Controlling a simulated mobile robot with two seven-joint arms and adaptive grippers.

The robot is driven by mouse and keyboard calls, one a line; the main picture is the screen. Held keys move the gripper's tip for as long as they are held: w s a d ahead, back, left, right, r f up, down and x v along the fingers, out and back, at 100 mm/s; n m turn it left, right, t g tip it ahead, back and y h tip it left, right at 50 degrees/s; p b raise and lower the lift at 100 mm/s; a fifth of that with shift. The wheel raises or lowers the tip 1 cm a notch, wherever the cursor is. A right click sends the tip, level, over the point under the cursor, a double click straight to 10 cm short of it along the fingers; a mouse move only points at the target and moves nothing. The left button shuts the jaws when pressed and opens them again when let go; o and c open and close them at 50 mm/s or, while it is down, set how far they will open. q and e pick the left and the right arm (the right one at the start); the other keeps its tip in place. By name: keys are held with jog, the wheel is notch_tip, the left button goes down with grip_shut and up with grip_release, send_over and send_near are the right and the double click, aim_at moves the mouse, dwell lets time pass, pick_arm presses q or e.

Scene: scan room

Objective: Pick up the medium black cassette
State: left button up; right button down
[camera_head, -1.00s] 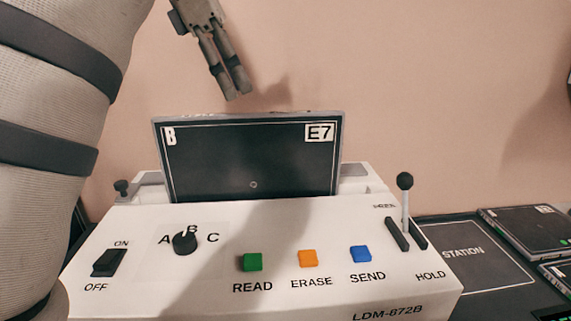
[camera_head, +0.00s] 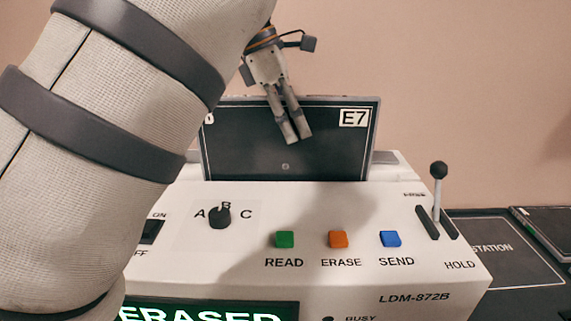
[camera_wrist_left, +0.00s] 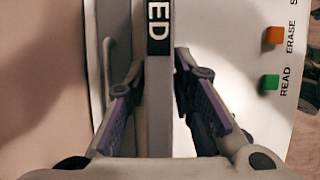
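A black cassette (camera_head: 240,150) with a white "E7" label stands upright in the slot of the white machine. In the left wrist view its narrow edge (camera_wrist_left: 158,105) runs between my fingers and bears part of a label reading "ED". My left gripper (camera_head: 298,140) is over the top edge of the cassette, with finger parts in front of its face. The left wrist view shows the fingers (camera_wrist_left: 160,80) on both sides of the cassette, apart, with gaps beside it. Contact at the fingertips cannot be made out. My right gripper is not in view.
The machine (camera_head: 430,275) has green, orange and blue buttons, a rotary knob (camera_head: 220,217) and an upright lever (camera_head: 438,195) at right. A screen (camera_head: 200,311) reads "ERASED". A dark station mat (camera_head: 500,255) and another cassette (camera_head: 545,222) lie at right.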

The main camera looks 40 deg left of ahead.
pick_arm(q)
grip_shut()
jog(key=shift+r, duration=0.1)
notch_tip(320, 180, up, 18)
dwell(0.6)
